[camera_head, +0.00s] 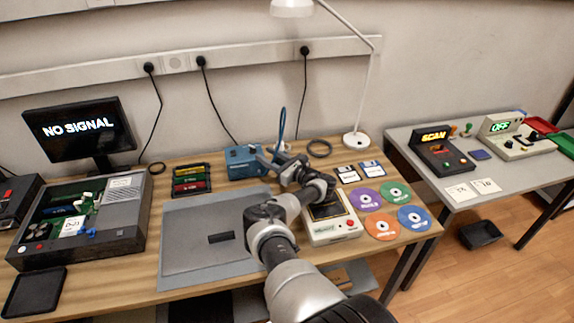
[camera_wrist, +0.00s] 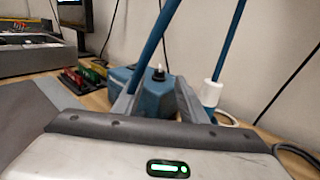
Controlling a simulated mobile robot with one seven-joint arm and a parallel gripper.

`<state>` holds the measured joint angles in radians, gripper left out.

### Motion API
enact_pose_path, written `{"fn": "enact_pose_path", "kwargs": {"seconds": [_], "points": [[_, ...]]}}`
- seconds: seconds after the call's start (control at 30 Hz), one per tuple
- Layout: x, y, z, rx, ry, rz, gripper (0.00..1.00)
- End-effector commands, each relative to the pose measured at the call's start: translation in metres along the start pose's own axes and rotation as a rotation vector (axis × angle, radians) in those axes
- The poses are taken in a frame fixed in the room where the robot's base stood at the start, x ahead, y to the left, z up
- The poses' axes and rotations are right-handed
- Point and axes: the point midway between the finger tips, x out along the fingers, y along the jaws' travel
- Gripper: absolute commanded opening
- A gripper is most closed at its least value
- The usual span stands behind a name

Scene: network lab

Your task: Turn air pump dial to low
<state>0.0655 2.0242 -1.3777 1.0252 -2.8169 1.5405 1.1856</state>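The air pump (camera_head: 239,163) is a blue box at the back of the wooden table, left of my gripper in the head view. In the wrist view its blue body (camera_wrist: 153,104) shows beyond and between my fingers. A small dark knob with a pale tip (camera_wrist: 158,74), likely the dial, stands on top of it. Its setting marks cannot be read. My gripper (camera_wrist: 157,98) is open, with one finger on each side of the pump's middle and nothing held. In the head view my gripper (camera_head: 263,158) is beside the pump; contact cannot be told.
A blue tube (camera_head: 282,125) rises behind my gripper. A rack of coloured cartridges (camera_head: 191,180) lies left of the pump. A handheld console (camera_head: 333,226), discs and floppy disks (camera_head: 371,167) lie to the right. The grey mat (camera_head: 190,238) in front is mostly bare.

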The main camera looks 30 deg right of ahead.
Motion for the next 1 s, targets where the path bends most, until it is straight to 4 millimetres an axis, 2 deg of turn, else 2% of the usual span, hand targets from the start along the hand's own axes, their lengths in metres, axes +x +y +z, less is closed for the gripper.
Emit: {"fn": "enact_pose_path", "kwargs": {"seconds": [0.03,0.2,0.43,0.63,1.0], "points": [[-0.013,-0.001,0.000,0.000,0.002,-0.004,0.39],[-0.055,0.000,0.000,0.000,0.002,-0.002,0.39],[-0.097,-0.001,0.000,0.000,0.000,-0.001,0.39],[-0.112,0.000,0.000,0.001,-0.001,0.001,0.39],[-0.113,0.000,0.000,0.001,-0.001,0.002,0.39]]}}
